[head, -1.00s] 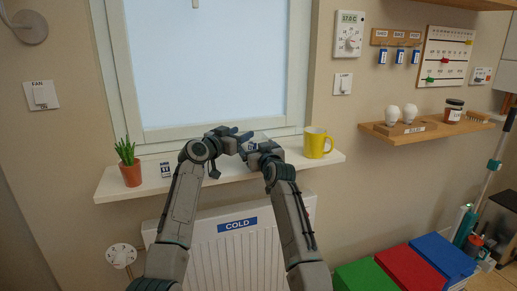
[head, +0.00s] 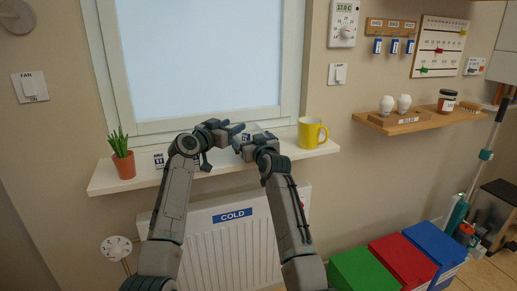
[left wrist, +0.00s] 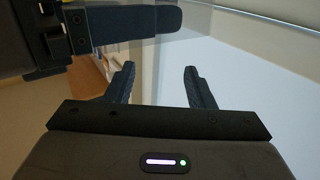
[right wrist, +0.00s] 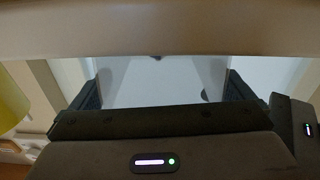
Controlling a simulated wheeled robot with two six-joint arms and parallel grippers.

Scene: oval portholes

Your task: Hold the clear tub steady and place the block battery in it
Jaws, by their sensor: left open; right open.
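A pale, clear-looking shape (head: 251,129) shows on the sill behind my grippers in the head view. It may be the clear tub, but it is mostly covered. My left gripper (head: 240,128) is open above the sill, in front of the window. In the left wrist view its two fingers (left wrist: 159,75) stand apart with nothing between them. My right gripper (head: 238,144) is close beside it, slightly lower. In the right wrist view its fingers (right wrist: 165,87) are wide apart, with a pale surface beyond.
A radiator (head: 225,245) is below. A wooden shelf (head: 420,121) is at right.

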